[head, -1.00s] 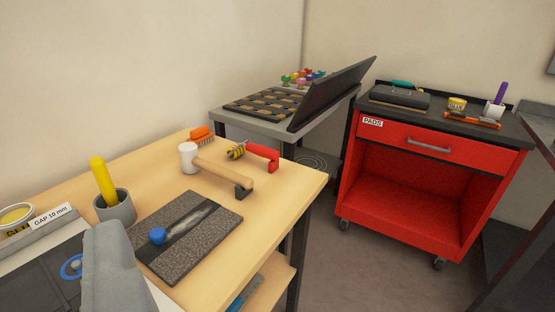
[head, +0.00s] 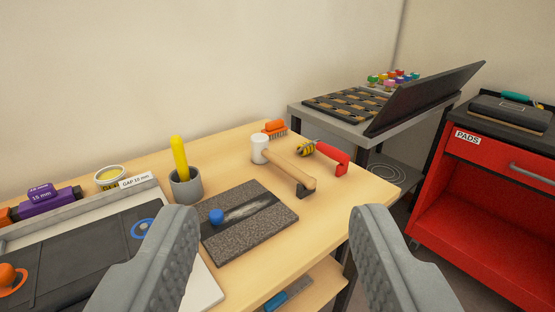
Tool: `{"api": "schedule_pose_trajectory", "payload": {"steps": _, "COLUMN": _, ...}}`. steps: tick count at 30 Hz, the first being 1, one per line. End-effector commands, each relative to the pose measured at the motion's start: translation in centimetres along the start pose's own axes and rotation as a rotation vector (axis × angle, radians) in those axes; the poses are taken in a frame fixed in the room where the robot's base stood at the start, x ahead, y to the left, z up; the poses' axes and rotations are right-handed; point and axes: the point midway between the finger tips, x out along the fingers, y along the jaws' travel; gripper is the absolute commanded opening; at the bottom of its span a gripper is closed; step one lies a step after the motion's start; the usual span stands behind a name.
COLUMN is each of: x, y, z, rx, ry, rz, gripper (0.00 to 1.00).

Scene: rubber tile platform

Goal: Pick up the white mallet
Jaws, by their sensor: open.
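The white mallet (head: 260,149) lies on the wooden workbench (head: 320,262). Its white head is at the far left end, and its wooden handle runs toward the near right, with a dark piece at or under the handle's end. My gripper (head: 275,240) shows as two grey fingers spread wide at the bottom of the view, open and empty. The mallet is ahead of the gap between the fingers, well beyond the fingertips.
A stone slab (head: 250,222) with a blue knob lies in front of the mallet. A grey cup (head: 186,187) with a yellow-handled tool stands left. A red-handled tool (head: 330,158) lies close right of the mallet, an orange brush (head: 275,128) behind it. A red cart (head: 480,210) stands right.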

Motion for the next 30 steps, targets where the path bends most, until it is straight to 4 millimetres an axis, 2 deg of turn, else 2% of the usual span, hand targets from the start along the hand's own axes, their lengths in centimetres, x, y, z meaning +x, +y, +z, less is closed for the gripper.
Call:
{"api": "schedule_pose_trajectory", "payload": {"steps": 10, "x": 0.0, "y": 0.0, "z": 0.0, "rx": 0.0, "ry": 0.0, "rz": 0.0, "gripper": 0.5}}
{"api": "schedule_pose_trajectory", "payload": {"steps": 11, "x": 0.0, "y": 0.0, "z": 0.0, "rx": 0.0, "ry": 0.0, "rz": 0.0, "gripper": 0.48}}
{"api": "schedule_pose_trajectory", "payload": {"steps": 13, "x": 0.1, "y": 0.0, "z": 0.0, "rx": -0.003, "ry": -0.001, "rz": 0.0, "gripper": 0.35}}
{"api": "schedule_pose_trajectory", "payload": {"steps": 16, "x": 0.9, "y": 0.0, "z": 0.2, "rx": -0.023, "ry": -0.01, "rz": -0.002, "gripper": 0.35}}
{"api": "schedule_pose_trajectory", "payload": {"steps": 20, "x": 3.5, "y": -0.1, "z": 0.7, "rx": -0.098, "ry": -0.037, "rz": -0.007, "gripper": 0.35}}
{"api": "schedule_pose_trajectory", "payload": {"steps": 30, "x": 13.0, "y": -0.4, "z": 3.8, "rx": -0.389, "ry": -0.124, "rz": -0.036, "gripper": 0.35}}
